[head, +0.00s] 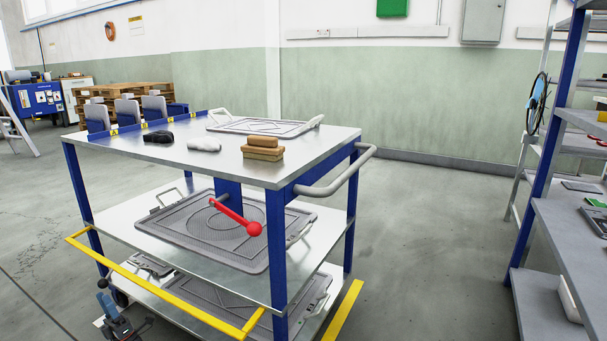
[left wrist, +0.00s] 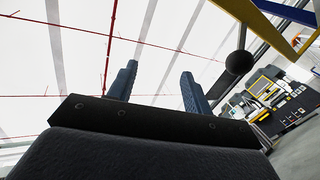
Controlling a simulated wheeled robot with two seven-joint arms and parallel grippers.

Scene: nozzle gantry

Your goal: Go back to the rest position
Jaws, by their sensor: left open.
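My left gripper (head: 108,303) is low at the left bottom of the head view, beside the near left corner of the trolley (head: 215,247) and below its yellow bar. It is empty. In the left wrist view its two blue fingers (left wrist: 157,78) stand apart and point up toward the white ceiling, with nothing between them. Whether it touches the trolley frame cannot be told. My right gripper shows in neither view.
The trolley carries grey trays, brown blocks (head: 263,148) and a red-knobbed lever (head: 254,229). A yellow bar (head: 160,284) runs along its near left side. Blue-framed shelves (head: 570,240) stand at the right. The floor (head: 420,240) between them is clear.

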